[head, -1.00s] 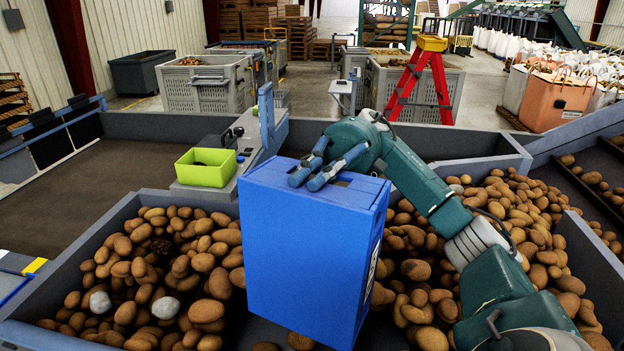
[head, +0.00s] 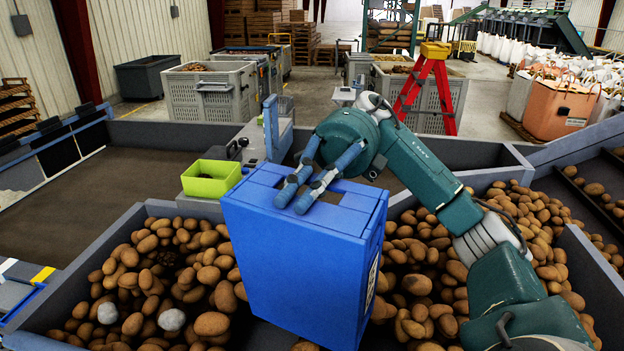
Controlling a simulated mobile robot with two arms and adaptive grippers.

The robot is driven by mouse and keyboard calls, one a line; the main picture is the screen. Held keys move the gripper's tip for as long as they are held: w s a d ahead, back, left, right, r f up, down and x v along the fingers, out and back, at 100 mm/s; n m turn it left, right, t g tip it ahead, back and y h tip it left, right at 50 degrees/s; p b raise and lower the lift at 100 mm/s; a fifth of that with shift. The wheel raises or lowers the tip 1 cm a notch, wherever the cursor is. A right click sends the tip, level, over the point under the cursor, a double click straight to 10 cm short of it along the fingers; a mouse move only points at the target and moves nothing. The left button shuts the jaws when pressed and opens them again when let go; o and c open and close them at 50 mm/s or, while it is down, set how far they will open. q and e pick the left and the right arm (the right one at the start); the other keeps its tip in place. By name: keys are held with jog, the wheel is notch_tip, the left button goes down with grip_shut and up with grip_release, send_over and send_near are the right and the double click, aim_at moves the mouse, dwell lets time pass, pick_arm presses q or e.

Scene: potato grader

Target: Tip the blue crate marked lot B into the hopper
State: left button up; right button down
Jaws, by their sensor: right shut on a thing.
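The blue crate (head: 290,265) is in the middle of the head view, tilted, with its broad blue face toward me. Part of a white label (head: 373,280) shows on its right side; its marking cannot be read. My right gripper (head: 292,200) is shut on the crate at its upper edge, beside a slot. The crate is above the hopper (head: 95,262), a grey-walled bin with potatoes (head: 180,265) to the left and right of the crate. The crate's inside and the potatoes behind it are hidden. My left gripper is not in view.
A lime-green tray (head: 211,178) sits on a grey stand behind the crate. A dark flat belt (head: 100,185) lies at the left. Two pale lumps (head: 172,320) lie among the potatoes. A red stepladder (head: 425,90) and grey bins stand farther back.

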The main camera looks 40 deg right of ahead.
jog(key=s+a+f+t+h+p, duration=0.1)
jog(key=s+a+f+h+p, duration=0.1)
jog(key=a, duration=0.5)
jog(key=s+a+f+t+h+p, duration=0.2)
jog(key=s+a+h+p, duration=0.2)
jog(key=a, duration=0.3)
jog(key=shift+s+a+f+h+p, duration=0.2)
jog(key=shift+a+h+p, duration=0.15)
jog(key=shift+h+p, duration=0.25)
jog(key=s+a+f+t+h+b, duration=0.1)
jog(key=a+f+h+b, duration=0.3)
jog(key=f, duration=0.5)
jog(key=s+a+f+t+h+b, duration=0.2)
jog(key=a+f+h+b, duration=0.1)
jog(key=f, duration=0.7)
jog(key=shift+s+a+t+h+b, duration=0.3)
jog(key=shift+s+a+h+b, duration=0.1)
jog(key=shift+a+h, duration=0.4)
jog(key=shift+d, duration=0.1)
